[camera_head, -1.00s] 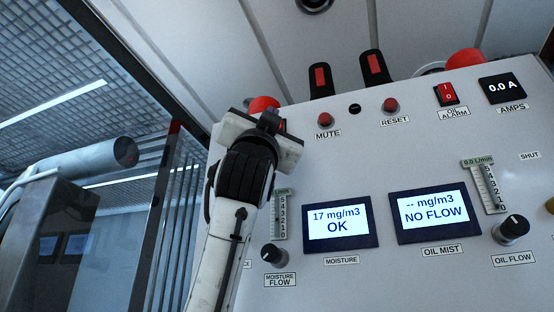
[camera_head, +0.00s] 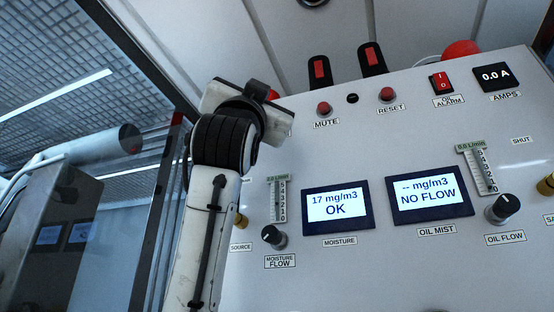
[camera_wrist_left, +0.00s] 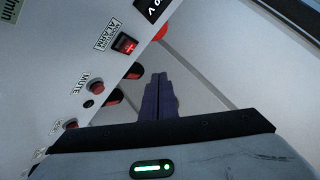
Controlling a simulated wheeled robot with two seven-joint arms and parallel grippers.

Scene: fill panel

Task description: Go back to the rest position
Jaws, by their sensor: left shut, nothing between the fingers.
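My left arm rises from the bottom of the head view, in front of the left part of the fill panel (camera_head: 380,265). Its wrist hides part of the panel's upper left, and the fingers cannot be seen there. In the left wrist view my left gripper (camera_wrist_left: 160,80) is shut, its two dark fingers side by side with nothing between them. The fingers show against the pale wall beside the panel, near the lit red moisture alarm switch (camera_wrist_left: 126,44). My right gripper is in neither view.
The panel carries MUTE (camera_head: 324,109) and RESET (camera_head: 387,95) buttons, a moisture screen (camera_head: 338,210) reading OK and an oil mist screen (camera_head: 430,193) reading NO FLOW. Knobs for moisture flow (camera_head: 273,237) and oil flow (camera_head: 503,208) stick out. A glass partition and a machine stand at left.

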